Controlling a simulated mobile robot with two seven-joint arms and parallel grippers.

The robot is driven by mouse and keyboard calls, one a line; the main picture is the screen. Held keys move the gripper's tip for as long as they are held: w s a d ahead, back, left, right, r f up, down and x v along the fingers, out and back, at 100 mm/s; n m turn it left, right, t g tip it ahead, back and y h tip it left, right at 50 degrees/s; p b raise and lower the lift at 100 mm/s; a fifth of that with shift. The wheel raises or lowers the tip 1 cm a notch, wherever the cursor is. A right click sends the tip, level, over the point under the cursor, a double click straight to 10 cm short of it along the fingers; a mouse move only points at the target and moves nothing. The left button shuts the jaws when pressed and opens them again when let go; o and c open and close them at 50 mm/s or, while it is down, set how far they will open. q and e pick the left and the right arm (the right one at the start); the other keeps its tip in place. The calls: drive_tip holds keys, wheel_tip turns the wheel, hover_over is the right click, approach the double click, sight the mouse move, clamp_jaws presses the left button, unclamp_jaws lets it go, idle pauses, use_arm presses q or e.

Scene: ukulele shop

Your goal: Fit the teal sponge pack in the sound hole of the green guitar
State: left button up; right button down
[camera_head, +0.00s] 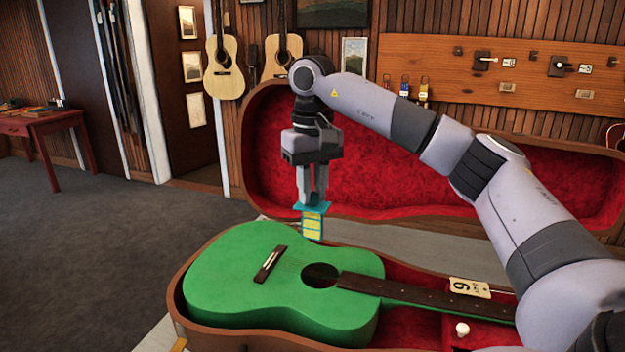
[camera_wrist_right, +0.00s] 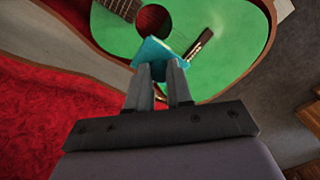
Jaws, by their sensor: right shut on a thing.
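The green guitar (camera_head: 235,278) lies face up in an open case with red lining. Its dark round sound hole (camera_head: 320,275) is uncovered in the head view; the hole also shows in the right wrist view (camera_wrist_right: 152,18). My right gripper (camera_head: 312,198) points down and is shut on the teal sponge pack (camera_head: 313,222), which has a teal top and a yellow lower part with bands. The pack hangs above the far edge of the guitar body, behind and slightly left of the hole. In the right wrist view the teal top (camera_wrist_right: 155,52) shows between the fingertips. My left gripper is out of view.
The case's raised lid (camera_head: 262,150) stands behind the guitar. A tag marked 9 (camera_head: 470,287) and a white knob (camera_head: 462,329) sit beside the neck. A wooden board (camera_head: 430,55) with fittings and hanging guitars (camera_head: 223,68) are on the back wall.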

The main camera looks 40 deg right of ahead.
sight(313, 205)
drive_tip(key=shift+f, duration=0.75)
drive_tip(key=shift+f+b, duration=0.55)
drive_tip(key=shift+f, duration=0.5)
drive_tip(key=shift+f+b, duration=1.3)
wheel_tip(313, 205, down, 8)
drive_tip(key=b, duration=0.4)
drive_tip(key=shift+f, duration=0.15)
drive_tip(key=shift+c, duration=2.3)
unclamp_jaws()
